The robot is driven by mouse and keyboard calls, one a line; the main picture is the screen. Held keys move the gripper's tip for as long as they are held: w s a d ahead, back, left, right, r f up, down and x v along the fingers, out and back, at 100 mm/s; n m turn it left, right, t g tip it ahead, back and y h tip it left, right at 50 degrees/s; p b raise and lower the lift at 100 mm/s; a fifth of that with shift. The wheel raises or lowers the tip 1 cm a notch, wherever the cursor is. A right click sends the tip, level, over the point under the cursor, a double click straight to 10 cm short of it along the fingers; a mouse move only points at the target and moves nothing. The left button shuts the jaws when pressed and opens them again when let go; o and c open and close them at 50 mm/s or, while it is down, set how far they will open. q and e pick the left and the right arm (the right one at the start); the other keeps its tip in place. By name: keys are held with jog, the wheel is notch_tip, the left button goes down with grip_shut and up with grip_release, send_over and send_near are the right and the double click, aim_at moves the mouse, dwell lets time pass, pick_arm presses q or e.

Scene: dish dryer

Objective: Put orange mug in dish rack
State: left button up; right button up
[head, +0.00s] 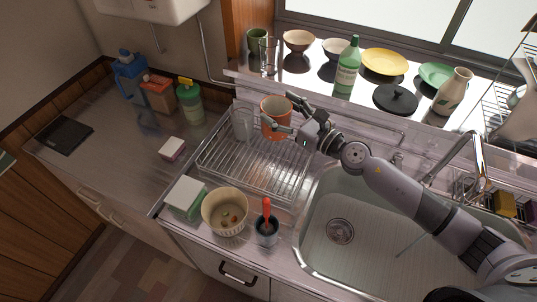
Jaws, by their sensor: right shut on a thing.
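The orange mug (275,121) is in the head view, over the back part of the wire dish rack (235,174), with its open top facing up. My right gripper (291,115) reaches in from the right and is shut on the mug's right side. I cannot tell whether the mug's base touches the rack wires. A clear glass (243,124) stands just left of the mug at the rack's back. The front of the rack is empty. My left gripper is not in view.
The sink (340,262) with its faucet (464,140) lies right of the rack. A bowl (226,211), a dark cup with a red utensil (266,229) and a white-topped box (186,196) stand in front. A green bottle (347,66) and dishes line the back ledge.

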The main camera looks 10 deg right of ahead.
jog(key=shift+w+f+b, duration=0.1)
jog(key=shift+f+b, duration=3.85)
jog(key=shift+f, duration=5.2)
jog(key=shift+f, duration=0.1)
